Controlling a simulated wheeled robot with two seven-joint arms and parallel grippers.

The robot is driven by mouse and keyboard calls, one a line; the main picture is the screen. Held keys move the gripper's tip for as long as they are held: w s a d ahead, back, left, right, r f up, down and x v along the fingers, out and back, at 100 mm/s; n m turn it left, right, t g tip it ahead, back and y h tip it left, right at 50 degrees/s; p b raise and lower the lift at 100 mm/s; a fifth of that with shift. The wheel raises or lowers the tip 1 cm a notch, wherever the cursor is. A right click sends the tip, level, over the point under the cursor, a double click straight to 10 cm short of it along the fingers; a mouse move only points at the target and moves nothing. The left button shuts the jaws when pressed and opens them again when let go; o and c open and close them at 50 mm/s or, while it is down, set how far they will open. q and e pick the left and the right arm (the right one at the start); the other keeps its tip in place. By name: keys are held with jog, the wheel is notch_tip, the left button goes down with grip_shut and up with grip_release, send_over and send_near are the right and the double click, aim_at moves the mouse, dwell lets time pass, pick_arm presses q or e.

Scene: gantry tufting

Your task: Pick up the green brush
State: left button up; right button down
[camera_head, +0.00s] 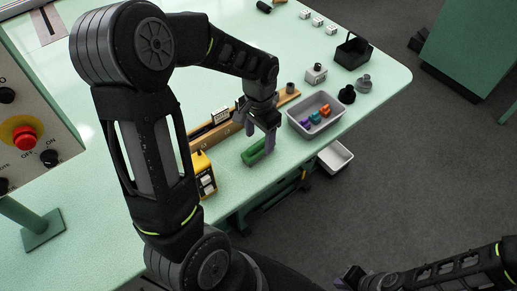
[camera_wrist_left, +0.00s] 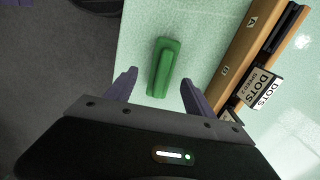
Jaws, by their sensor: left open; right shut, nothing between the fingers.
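The green brush (camera_head: 254,152) lies on the pale green table near its front edge. In the left wrist view the green brush (camera_wrist_left: 163,68) lies ahead of the fingers, roughly in line with the gap between them. My left gripper (camera_head: 261,143) is over the brush in the head view, with one finger partly in front of it. In the left wrist view my left gripper (camera_wrist_left: 157,92) is open, its fingers apart and nothing held. My right gripper (camera_head: 347,280) is low in the head view, away from the table, with its fingers small and dark.
A wooden rack (camera_head: 216,134) with a "DOTS" label stands beside the brush. A yellow box (camera_head: 201,172) is to its left. A grey tray (camera_head: 302,110) with colored pieces is to its right. A red button panel (camera_head: 24,138) is at far left.

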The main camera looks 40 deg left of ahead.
aim_at(258, 143)
pick_arm(q)
notch_tip(258, 143, down, 5)
jog(key=shift+a+r+p, duration=0.15)
jog(key=shift+p, duration=0.35)
jog(key=shift+c, duration=0.3)
grip_shut()
dwell(0.4)
